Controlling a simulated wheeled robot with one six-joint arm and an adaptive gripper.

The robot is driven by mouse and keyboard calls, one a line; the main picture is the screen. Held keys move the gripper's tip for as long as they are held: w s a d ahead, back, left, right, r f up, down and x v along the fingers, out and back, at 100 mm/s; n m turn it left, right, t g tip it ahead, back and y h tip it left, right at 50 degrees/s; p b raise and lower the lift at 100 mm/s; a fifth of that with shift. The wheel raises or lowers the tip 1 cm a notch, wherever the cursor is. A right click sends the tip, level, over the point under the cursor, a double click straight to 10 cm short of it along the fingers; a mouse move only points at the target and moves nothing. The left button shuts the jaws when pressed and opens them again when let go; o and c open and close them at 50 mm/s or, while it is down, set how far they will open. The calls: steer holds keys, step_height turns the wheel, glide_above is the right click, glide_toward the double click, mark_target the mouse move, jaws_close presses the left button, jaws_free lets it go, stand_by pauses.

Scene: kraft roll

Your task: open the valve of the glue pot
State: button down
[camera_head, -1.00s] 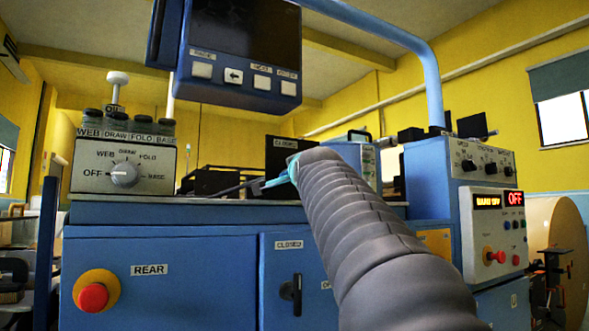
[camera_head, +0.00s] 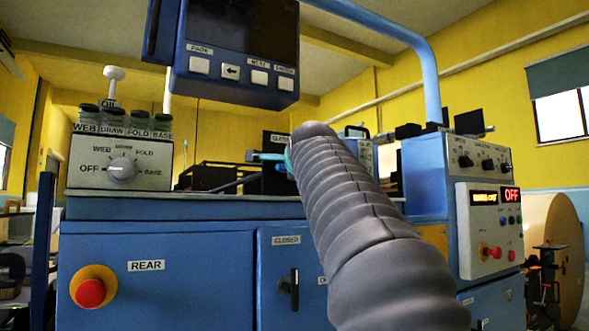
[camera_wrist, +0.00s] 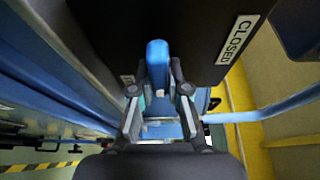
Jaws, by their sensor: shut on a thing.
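In the wrist view a blue lever handle (camera_wrist: 157,56) stands out in front of a dark box-like body (camera_wrist: 200,35), which I take for the glue pot. A white label (camera_wrist: 235,40) on the body reads CLOSED. A second label beside the left finger is mostly hidden. My gripper (camera_wrist: 158,92) has one finger on each side of the lever and is shut on it. In the head view the dark body (camera_head: 276,140) shows beside my arm's tip. My arm hides most of the gripper there, leaving a bit of teal and blue at its left.
The blue machine cabinet (camera_head: 160,250) fills the front, with a red stop button (camera_head: 90,293) and a dial panel (camera_head: 122,160). A control panel (camera_head: 490,225) at right reads OFF.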

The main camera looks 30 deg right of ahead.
steer(key=c, duration=1.1)
jaws_free()
steer(key=shift+c, duration=0.2)
steer(key=v, duration=1.2)
steer(key=shift+f, duration=0.1)
